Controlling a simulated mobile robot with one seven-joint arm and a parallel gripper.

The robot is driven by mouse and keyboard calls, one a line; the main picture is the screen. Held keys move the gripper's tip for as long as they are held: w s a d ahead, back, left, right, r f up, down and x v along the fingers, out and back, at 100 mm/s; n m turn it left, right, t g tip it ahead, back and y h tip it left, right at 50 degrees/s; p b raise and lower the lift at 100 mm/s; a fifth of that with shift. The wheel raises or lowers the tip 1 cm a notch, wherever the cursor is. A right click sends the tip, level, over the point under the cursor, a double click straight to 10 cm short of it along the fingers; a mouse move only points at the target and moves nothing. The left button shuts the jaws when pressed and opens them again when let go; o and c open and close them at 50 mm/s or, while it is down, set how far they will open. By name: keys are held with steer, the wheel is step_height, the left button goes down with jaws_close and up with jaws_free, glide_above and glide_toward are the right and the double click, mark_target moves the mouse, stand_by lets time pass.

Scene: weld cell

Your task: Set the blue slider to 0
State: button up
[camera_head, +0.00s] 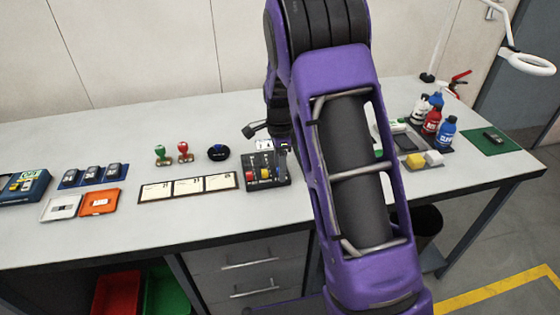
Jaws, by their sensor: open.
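A small dark slider panel (268,184) stands on the grey bench just left of my forearm. The blue slider is not clearly visible; the right part of the panel is partly covered by my gripper. My gripper (281,150) is open, over the back right part of the panel. Its fingers are small and partly hidden by my arm, so I cannot tell whether they touch a slider. The scale marks are too small to read.
A strip of white cards (188,187) lies left of the panel. A round dark dish (218,153) and red and green stamps (183,152) are behind it. The bench front edge is close.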

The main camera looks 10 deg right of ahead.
step_height(320, 180, up, 17)
steer(key=p, duration=0.1)
steer(key=shift+r, duration=0.2)
stand_by(0.4)
